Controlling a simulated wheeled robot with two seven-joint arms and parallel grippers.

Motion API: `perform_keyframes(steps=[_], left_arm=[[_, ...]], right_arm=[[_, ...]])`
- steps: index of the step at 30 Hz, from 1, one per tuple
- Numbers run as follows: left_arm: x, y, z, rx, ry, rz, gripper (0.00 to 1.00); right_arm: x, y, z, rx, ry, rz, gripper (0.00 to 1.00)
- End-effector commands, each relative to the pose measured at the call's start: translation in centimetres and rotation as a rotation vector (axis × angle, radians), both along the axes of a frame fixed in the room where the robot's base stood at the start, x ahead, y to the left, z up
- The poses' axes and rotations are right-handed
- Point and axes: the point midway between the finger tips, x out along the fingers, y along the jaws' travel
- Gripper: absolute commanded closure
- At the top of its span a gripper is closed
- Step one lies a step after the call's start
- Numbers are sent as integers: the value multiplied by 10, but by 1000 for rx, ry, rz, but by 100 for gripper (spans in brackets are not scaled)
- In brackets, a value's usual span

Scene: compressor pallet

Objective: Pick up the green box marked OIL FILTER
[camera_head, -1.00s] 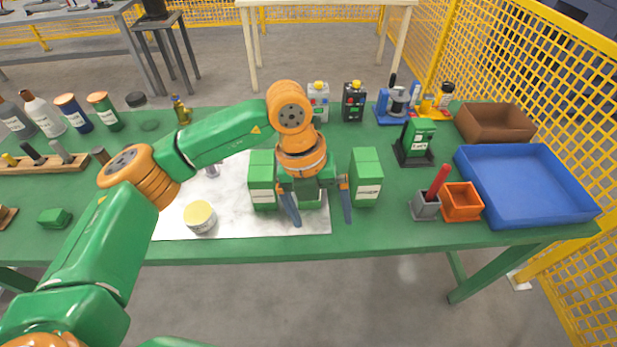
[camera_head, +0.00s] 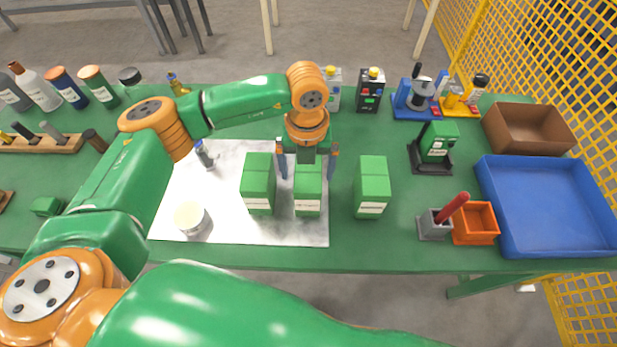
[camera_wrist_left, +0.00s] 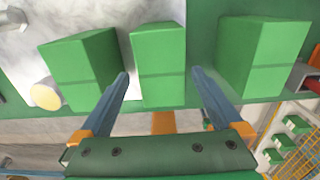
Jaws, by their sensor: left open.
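Three green boxes with white labels stand in a row on the table; the label print is too small to read surely. The middle box (camera_head: 308,190) and left box (camera_head: 259,185) stand on a white sheet. The right box (camera_head: 372,188) stands just right of it. My left gripper (camera_head: 307,178) is open at the middle box, with a finger on each side and nothing held. The left wrist view shows the middle box (camera_wrist_left: 158,65) between the spread fingers (camera_wrist_left: 160,74), with gaps on both sides. My right gripper is not in view.
A round pale-lidded jar (camera_head: 192,218) stands at the sheet's front left. At right are a grey holder (camera_head: 434,228), an orange bin (camera_head: 474,224), a blue tray (camera_head: 489,205) and a brown box (camera_head: 527,130). Bottles line the back left.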

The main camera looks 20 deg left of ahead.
Motion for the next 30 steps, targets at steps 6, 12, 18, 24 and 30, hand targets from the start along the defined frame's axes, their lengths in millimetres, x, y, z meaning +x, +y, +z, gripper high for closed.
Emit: perform_keyframes(steps=[6, 12, 18, 24, 30], left_arm=[[0, -1, -16, -1, -1, -1, 0], [0, -1, -16, -1, -1, -1, 24], [0, -1, -16, -1, -1, -1, 78], [1, -1, -15, -2, -2, -1, 100], [1, -1, -14, -1, -2, -1, 100]], right_arm=[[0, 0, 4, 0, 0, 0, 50], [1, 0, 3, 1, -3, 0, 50], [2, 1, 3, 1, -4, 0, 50], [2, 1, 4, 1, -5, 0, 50], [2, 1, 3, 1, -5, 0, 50]])
